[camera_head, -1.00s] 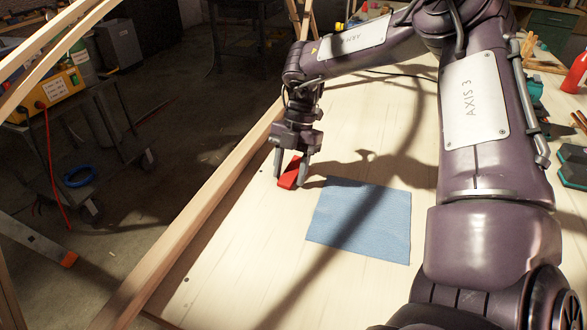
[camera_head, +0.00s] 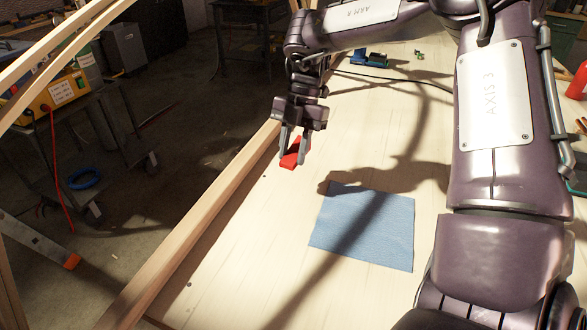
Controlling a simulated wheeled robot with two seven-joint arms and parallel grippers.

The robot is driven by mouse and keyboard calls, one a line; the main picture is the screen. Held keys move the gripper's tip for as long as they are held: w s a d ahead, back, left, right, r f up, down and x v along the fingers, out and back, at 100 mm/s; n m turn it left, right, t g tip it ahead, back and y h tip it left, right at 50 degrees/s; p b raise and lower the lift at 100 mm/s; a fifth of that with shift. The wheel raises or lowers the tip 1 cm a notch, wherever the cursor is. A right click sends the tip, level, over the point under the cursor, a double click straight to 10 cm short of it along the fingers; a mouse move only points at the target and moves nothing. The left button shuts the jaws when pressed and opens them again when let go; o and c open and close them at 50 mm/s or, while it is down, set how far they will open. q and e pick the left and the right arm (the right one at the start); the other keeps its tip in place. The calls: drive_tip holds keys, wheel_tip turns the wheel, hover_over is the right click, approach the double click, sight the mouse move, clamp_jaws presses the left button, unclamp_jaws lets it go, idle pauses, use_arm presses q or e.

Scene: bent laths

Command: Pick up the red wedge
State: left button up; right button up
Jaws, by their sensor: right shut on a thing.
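The red wedge (camera_head: 290,159) is between the fingers of my right gripper (camera_head: 292,152), at the left side of the pale wooden table (camera_head: 240,240). My right gripper points down and is shut on the wedge. The wedge appears to be a little above the table, with the arm's shadow to its right. The gripper's fingers cover part of the wedge. My left gripper is not in view.
A blue cloth (camera_head: 364,226) lies flat on the table to the right of the wedge. A wooden lath (camera_head: 200,225) runs along the table's left edge. A blue item (camera_head: 371,60) lies toward the far end. The table's near left part is clear.

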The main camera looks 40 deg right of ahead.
sight(293, 153)
wheel_tip(293, 153, up, 7)
drive_tip(key=shift+f+p, duration=0.2)
drive_tip(key=shift+p, duration=0.4)
wheel_tip(293, 153, up, 6)
drive_tip(key=p, duration=0.5)
drive_tip(key=shift+r, duration=0.2)
